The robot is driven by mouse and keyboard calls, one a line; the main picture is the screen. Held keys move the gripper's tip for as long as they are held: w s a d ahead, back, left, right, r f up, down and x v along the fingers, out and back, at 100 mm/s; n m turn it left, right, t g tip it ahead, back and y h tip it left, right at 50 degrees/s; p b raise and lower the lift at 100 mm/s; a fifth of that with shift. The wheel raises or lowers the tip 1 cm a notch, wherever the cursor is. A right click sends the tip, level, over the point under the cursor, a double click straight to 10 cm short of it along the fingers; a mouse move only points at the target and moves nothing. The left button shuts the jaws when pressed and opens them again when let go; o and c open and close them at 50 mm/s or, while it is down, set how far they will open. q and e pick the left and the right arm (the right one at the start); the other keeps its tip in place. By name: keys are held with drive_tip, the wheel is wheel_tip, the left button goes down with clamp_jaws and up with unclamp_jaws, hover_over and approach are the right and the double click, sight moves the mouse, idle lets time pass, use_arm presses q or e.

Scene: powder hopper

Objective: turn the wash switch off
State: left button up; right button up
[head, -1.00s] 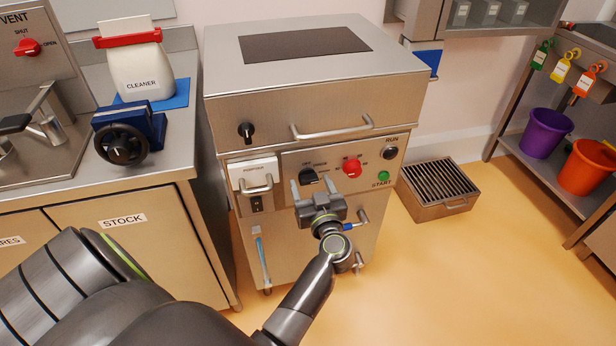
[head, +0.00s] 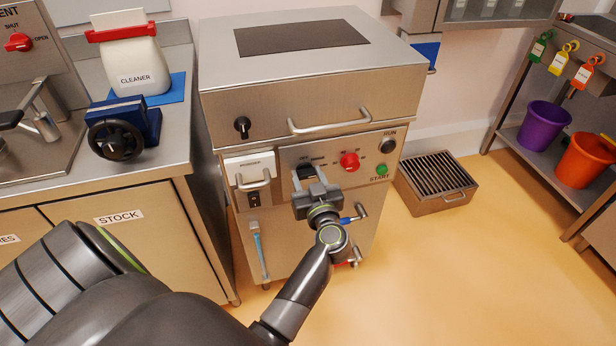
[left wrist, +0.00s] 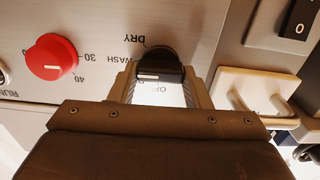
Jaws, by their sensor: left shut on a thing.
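I cannot tell for sure which word the line points to. The knob also shows in the head view (head: 307,171), partly hidden by my fingers. My left gripper (head: 309,177) is at the front panel of the steel machine (head: 300,242), its two fingers on either side of the knob and shut on it. In the left wrist view the fingers (left wrist: 160,84) flank the knob. My right gripper is not in view.
A red dial (head: 349,161) and a green START button (head: 382,169) sit to the knob's right. A powder drawer with a handle (head: 254,180) is on its left, above a black rocker switch (left wrist: 299,18). Blue-handled and red-handled valves (head: 350,219) stick out below.

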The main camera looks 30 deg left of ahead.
use_arm(q)
drive_tip(key=shift+r+n+p, duration=0.15)
drive_tip(key=shift+n+p, duration=0.45)
drive_tip(key=shift+p, duration=0.1)
drive_tip(key=shift+n+p, duration=0.65)
drive_tip(key=shift+n, duration=0.15)
drive_tip(key=shift+n+p, duration=0.6)
drive_tip(key=shift+n, duration=0.3)
drive_tip(key=n+p, duration=0.1)
drive_tip(key=n, duration=0.1)
drive_tip(key=shift+s+n, duration=0.1)
drive_tip(key=shift+n, duration=0.3)
drive_tip(key=n, duration=0.2)
drive_tip(key=shift+a+f+n, duration=0.1)
drive_tip(key=shift+f+n, duration=0.1)
drive_tip(key=shift+n, duration=0.1)
drive_tip(key=n, duration=0.4)
drive_tip(key=shift+f+n, duration=0.15)
drive_tip(key=shift+n, duration=1.65)
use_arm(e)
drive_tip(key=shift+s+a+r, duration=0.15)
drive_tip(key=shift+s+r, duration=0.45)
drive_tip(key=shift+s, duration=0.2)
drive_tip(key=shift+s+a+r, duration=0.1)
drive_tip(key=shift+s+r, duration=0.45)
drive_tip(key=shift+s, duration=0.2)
